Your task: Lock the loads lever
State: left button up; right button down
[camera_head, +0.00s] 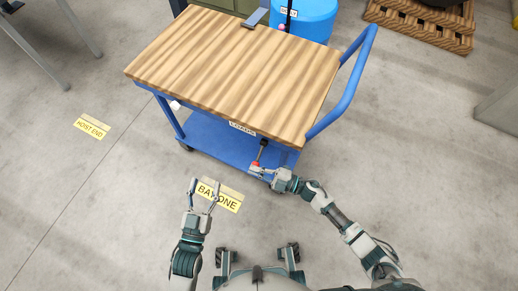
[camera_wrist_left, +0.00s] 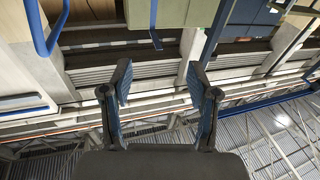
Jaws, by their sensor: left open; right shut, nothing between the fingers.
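The loads lever (camera_head: 262,151) is a dark rod with a red end, below the front edge of the cart's wooden top. A white label reading LOADS (camera_head: 242,128) is on that edge. My right gripper (camera_head: 259,170) is shut at the red lower end of the lever, with nothing between its fingers; whether it touches the lever I cannot tell. My left gripper (camera_head: 205,188) is open and empty, pointing up over the floor by the BAY ONE sign. In the left wrist view its two fingers (camera_wrist_left: 160,88) are spread apart. The lever does not show there.
The cart has a striped wooden top (camera_head: 235,75), a blue lower shelf (camera_head: 215,140) and a blue handle (camera_head: 350,90) at right. A blue drum (camera_head: 305,20) stands behind it. Wooden pallets (camera_head: 420,25) lie at back right.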

pick_arm(q)
jog(key=shift+s+d+r+t, duration=0.15)
jog(key=shift+r+t, duration=0.55)
jog(key=shift+r, duration=0.15)
pick_arm(e)
jog(key=shift+w+d+f, duration=0.15)
jog(key=shift+f, duration=0.25)
jog(key=shift+w+d+f, duration=0.1)
jog(key=shift+f, duration=0.25)
